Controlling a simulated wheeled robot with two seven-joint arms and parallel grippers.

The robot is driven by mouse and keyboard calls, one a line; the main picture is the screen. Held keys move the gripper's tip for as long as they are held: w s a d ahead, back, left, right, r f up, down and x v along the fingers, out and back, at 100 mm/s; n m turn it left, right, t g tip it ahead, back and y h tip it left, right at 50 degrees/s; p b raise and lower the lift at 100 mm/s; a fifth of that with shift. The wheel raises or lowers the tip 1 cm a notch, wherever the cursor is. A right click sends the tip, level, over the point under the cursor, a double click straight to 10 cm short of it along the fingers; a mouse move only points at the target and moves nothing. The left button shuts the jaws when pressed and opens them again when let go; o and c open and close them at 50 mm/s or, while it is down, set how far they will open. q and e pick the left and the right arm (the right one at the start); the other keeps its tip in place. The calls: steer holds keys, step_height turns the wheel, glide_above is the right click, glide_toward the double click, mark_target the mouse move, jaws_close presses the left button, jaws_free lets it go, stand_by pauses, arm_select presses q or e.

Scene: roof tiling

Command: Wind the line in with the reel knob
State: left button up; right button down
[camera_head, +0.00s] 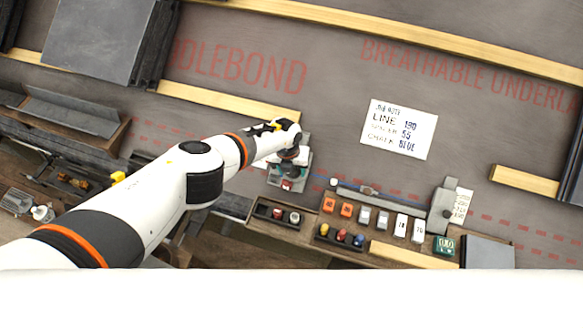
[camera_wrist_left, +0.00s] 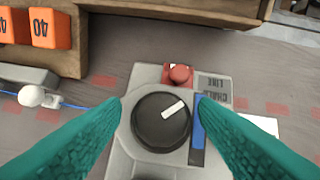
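The reel unit (camera_wrist_left: 150,80) is a grey box with a dark round reel knob (camera_wrist_left: 162,122) on top. The knob carries a white pointer mark. A red button (camera_wrist_left: 178,74), a "CHALK LINE" label and a blue strip (camera_wrist_left: 197,140) are on the box near it. A blue line (camera_wrist_left: 80,106) leaves the box at the left in the wrist view. My left gripper (camera_wrist_left: 160,104) is open, its teal fingers on either side of the knob with small apparent gaps. In the head view my left gripper (camera_head: 290,166) hides much of the reel unit (camera_head: 302,176). My right gripper is not in view.
A job note (camera_head: 399,130) reads line 190 and chalk blue. A wooden tray (camera_head: 385,251) with orange and white blocks and coloured bottles stands to the right. A small box (camera_head: 258,220) is in front of the reel. Wooden battens (camera_head: 400,40) and dark slates (camera_head: 98,35) lie behind.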

arm_select(q)
step_height(320, 180, up, 12)
steer(key=a+p, duration=0.1)
steer(key=p, duration=0.6)
steer(key=shift+p, duration=0.3)
steer(key=shift+s+a, duration=0.1)
